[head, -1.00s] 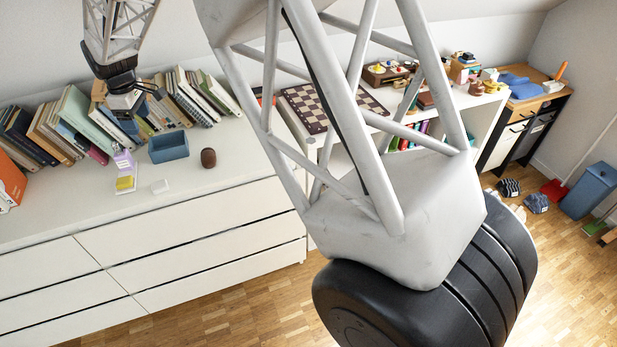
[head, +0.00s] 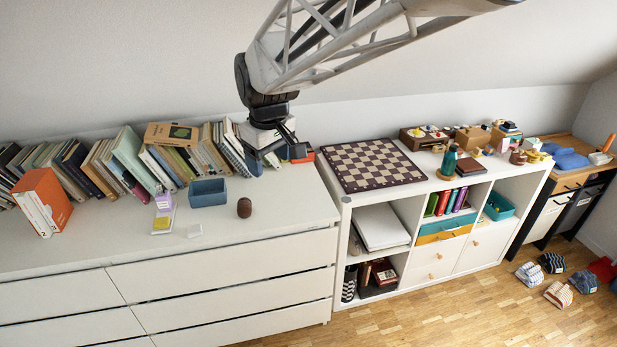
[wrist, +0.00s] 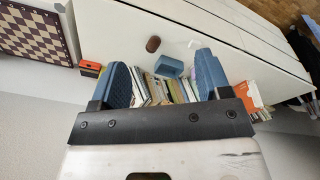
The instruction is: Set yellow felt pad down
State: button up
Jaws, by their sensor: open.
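A small yellow pad (head: 161,223), which may be the felt pad, lies on the white dresser top (head: 100,243) in the head view. It rests on or against a narrow white base with a lilac block (head: 164,200) behind it. My gripper (head: 270,157) is above the dresser's right end, in front of the books and well to the right of the pad. In the wrist view my gripper's two blue fingers (wrist: 163,82) are wide apart with nothing held between them. I cannot make out the yellow pad in the wrist view.
A blue open box (head: 208,193), a brown barrel-like object (head: 244,208) and a small white square (head: 194,231) stand near the pad. Books (head: 130,155) line the back. A chessboard (head: 373,165) lies on the shelf to the right. The dresser's front strip is clear.

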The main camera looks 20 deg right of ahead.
jog(key=s+d+f+m, duration=0.1)
jog(key=s+d+m, duration=0.2)
jog(key=s, duration=0.9)
jog(key=s+d+f+m+t, duration=0.1)
jog(key=s+d+f+m, duration=0.1)
jog(key=s+d, duration=0.5)
jog(key=s+m, duration=0.1)
jog(key=s, duration=0.4)
jog(key=shift+s+d+f+m, duration=0.2)
jog(key=shift+s+m, duration=0.1)
dwell(0.7)
